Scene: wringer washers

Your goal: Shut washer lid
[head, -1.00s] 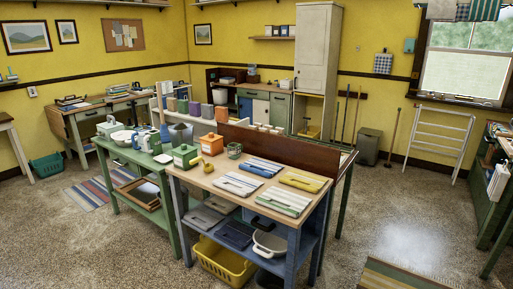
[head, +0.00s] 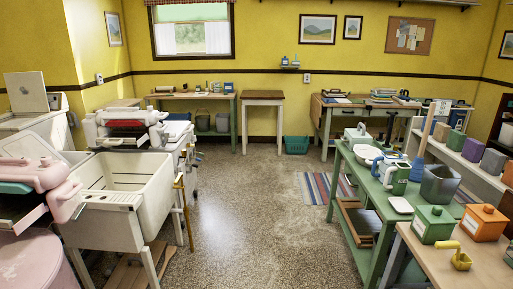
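A white washer (head: 38,124) stands against the left wall, with a flat white lid (head: 26,92) standing raised at its back. A pink washer tub (head: 38,262) with a pink wringer (head: 38,172) is at the near left, cut off by the picture edge. Another white wringer unit with red parts (head: 126,128) stands behind the sink. I cannot tell whether the tubs of these other two are covered. Neither of my grippers is in view.
A white double sink (head: 122,192) on legs stands between the washers and the open floor. A green table (head: 362,205) and a wooden-topped table (head: 455,258) with canisters stand on the right. The speckled floor (head: 245,215) between is clear, with a striped rug (head: 318,188) beyond.

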